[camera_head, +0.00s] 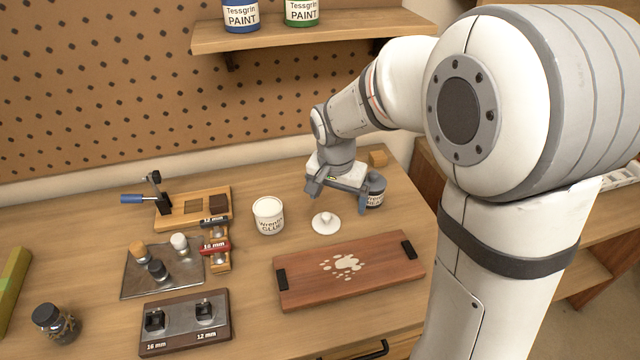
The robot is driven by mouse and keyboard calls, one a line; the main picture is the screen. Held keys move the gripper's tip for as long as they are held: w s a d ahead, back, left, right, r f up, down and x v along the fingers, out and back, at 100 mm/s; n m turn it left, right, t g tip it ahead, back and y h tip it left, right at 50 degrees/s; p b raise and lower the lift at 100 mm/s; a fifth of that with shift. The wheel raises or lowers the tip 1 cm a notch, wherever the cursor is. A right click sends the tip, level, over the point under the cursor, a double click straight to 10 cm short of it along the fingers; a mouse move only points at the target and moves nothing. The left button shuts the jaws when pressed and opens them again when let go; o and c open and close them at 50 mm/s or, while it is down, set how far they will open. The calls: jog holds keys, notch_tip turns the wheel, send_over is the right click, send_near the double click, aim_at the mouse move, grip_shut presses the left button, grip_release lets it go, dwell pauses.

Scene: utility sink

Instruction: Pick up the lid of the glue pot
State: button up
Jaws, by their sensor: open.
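The glue pot (268,216) is a white tub marked GLUE, standing upright on the wooden bench. A round white lid (326,223) with a knob lies on the bench just right of the pot, apart from it. My gripper (338,198) is open and empty, above and slightly behind the lid, with its two fingers spread to left and right. The right finger overlaps a dark jar in the picture; I cannot tell whether they touch.
The dark jar (376,190) stands right of the lid. A reddish wooden tray (385,272) with dark handles lies in front. Left are a metal plate (140,282) with several knobs, a wooden jig (177,218) and a dark block (185,325). A shelf (290,40) with paint cans hangs above.

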aim_at(326, 216)
jog(key=shift+m, duration=0.6)
jog(key=w+a+f, duration=0.1)
jog(key=f, duration=0.1)
jog(key=w+a+f, duration=0.2)
jog(key=shift+w+a, duration=0.2)
jog(key=f, duration=0.2)
jog(key=d+f+p, duration=0.1)
jog(key=f, duration=0.4)
jog(key=shift+w+d, duration=0.2)
jog(key=shift+w, duration=0.15)
jog(key=c, duration=1.1)
